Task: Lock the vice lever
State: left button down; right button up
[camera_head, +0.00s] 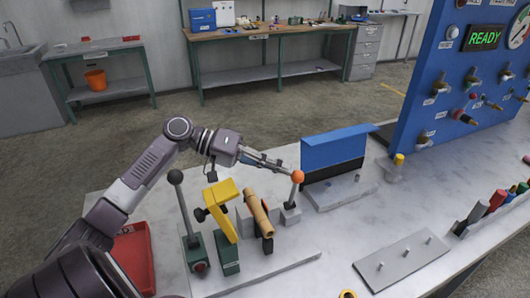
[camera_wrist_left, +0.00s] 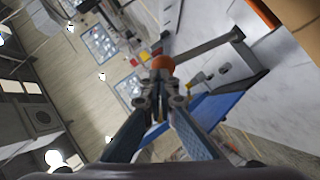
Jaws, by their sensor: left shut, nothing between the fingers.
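My left gripper (camera_head: 281,168) reaches in from the left above the bench, shut and empty. Its fingertips are right beside the orange ball knob (camera_head: 297,176) of a short grey lever that stands roughly upright on a small grey base (camera_head: 290,213). In the left wrist view, the orange knob (camera_wrist_left: 162,63) sits just beyond the closed fingertips (camera_wrist_left: 158,92); I cannot tell whether they touch. A tan hose piece (camera_head: 258,213) stands tilted in the clamp left of this lever. My right gripper is not in view.
A yellow clamp handle (camera_head: 223,208) and a grey-knobbed lever (camera_head: 181,200) on a green base stand left of the hose. A blue-black block (camera_head: 335,152) is behind right. A blue panel (camera_head: 445,90) rises at right. A grey plate with pegs (camera_head: 400,262) lies in front.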

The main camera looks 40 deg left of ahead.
pick_arm(q)
jog(key=shift+s+d+r, duration=0.15)
jog(key=shift+s+d, duration=0.05)
jog(key=shift+d, duration=0.65)
jog(key=shift+w, duration=0.15)
jog(key=shift+a, duration=0.3)
jog(key=v, duration=1.1)
jog(key=shift+s+a, duration=0.2)
jog(key=shift+s, duration=0.05)
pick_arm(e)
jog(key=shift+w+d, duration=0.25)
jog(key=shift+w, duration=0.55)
